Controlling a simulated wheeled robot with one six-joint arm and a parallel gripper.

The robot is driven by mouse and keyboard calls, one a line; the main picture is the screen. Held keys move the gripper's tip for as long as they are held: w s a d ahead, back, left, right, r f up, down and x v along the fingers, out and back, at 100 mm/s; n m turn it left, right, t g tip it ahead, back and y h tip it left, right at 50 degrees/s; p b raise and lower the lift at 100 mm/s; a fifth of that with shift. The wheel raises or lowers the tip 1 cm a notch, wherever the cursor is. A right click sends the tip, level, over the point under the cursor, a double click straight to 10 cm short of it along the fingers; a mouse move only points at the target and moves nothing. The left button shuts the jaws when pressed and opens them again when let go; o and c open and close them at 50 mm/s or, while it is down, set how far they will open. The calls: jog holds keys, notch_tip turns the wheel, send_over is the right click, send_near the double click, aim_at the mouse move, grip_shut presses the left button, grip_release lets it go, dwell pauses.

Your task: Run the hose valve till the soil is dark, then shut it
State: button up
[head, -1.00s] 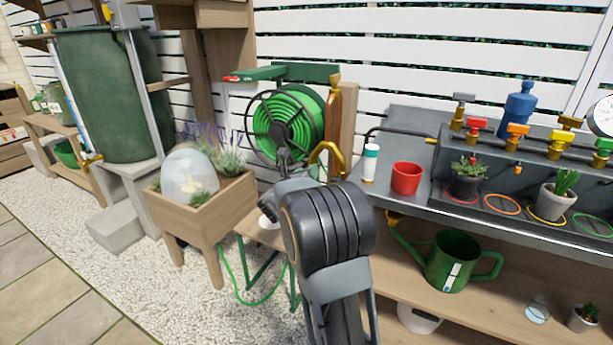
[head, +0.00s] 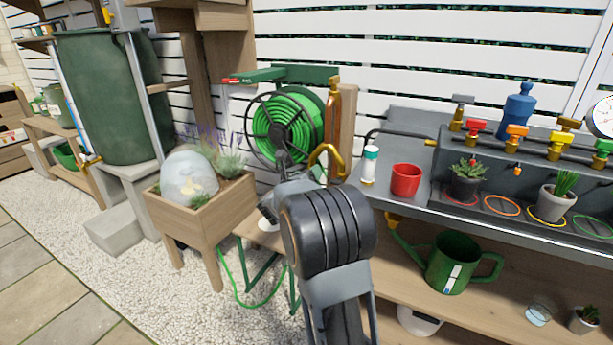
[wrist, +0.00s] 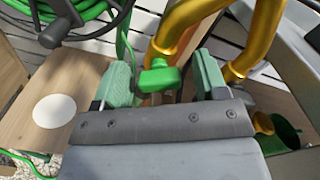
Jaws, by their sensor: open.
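A green valve handle (wrist: 160,77) sits low between the gold-coloured pipes (wrist: 185,25) in the wrist view. My gripper (wrist: 162,66) is open, its green pads on either side of the handle. The left pad is very close to it, and a gap shows at the right pad; contact cannot be told. In the head view my wrist hides the handle, and the bent gold pipe (head: 328,152) shows just behind it. The green hose (head: 283,125) is coiled on a reel at the fence. The soil in the wooden planter (head: 207,222) is mostly hidden by plants and a clear dome.
The bench at right holds a red pot (head: 406,179), a white bottle (head: 370,165), potted plants and a row of coloured valves. A green watering can (head: 452,262) stands on the shelf below. A green barrel (head: 110,95) stands at left. Gravel (head: 150,290) lies open in front.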

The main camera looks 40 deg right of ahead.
jog(key=p+v, duration=0.2)
jog(key=v, duration=1.2)
jog(key=shift+d, duration=0.1)
